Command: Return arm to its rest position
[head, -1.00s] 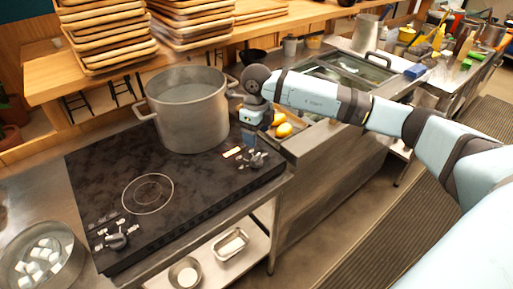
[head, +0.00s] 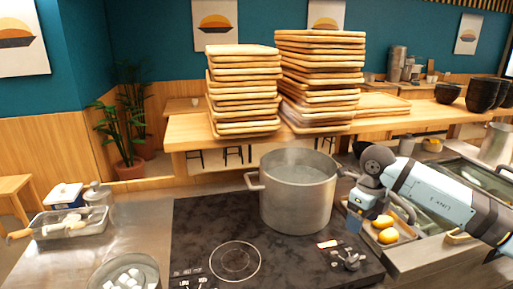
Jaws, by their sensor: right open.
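My right arm comes in from the right, and its gripper (head: 355,222) points down just right of the large steel pot (head: 297,195). The gripper is open, small in the picture, and I see nothing held in it. The pot stands on the back of the black cooktop (head: 205,225) and appears to hold steaming liquid. The gripper overlaps the right edge of the pot in the picture; I cannot tell whether they touch. My left gripper is not in view.
A tray (head: 408,232) with yellow-orange items lies beside the gripper. Tall stacks of wooden trays (head: 243,92) stand on the counter behind. A bowl of white cubes (head: 122,272) sits front left, and a clear container (head: 70,222) lies farther left.

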